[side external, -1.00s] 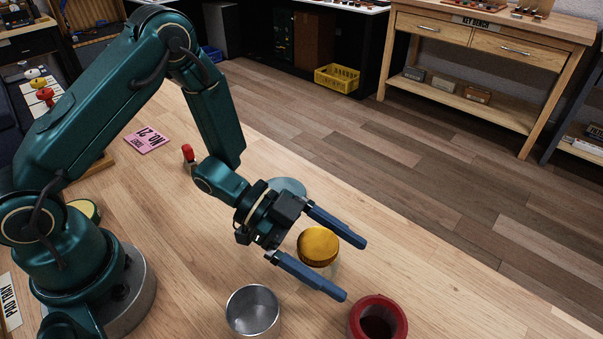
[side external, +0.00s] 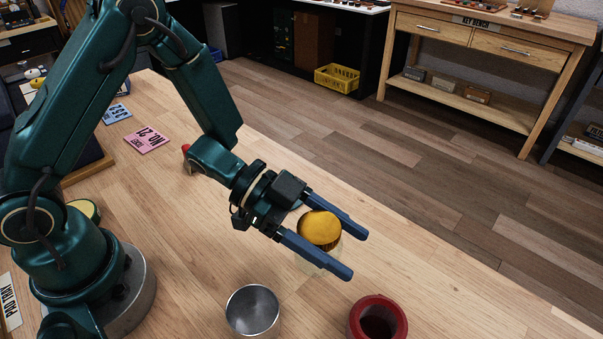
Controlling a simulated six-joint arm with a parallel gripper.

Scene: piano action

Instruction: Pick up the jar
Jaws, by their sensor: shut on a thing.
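The jar (side external: 320,229) has a round golden-yellow lid and a pale body that shows in part below it. It stands on the wooden workbench (side external: 190,240). My gripper (side external: 345,253) has its two long blue fingers on either side of the jar and is shut on it just below the lid. The near finger hides part of the jar's body. I cannot tell whether the jar's base touches the bench.
A metal cup (side external: 253,311) stands in front of my gripper, and a red round container (side external: 378,318) stands to its right. A pink card (side external: 147,139), a blue card (side external: 116,114) and a small red-topped item (side external: 186,149) lie farther back. The bench edge runs behind the jar.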

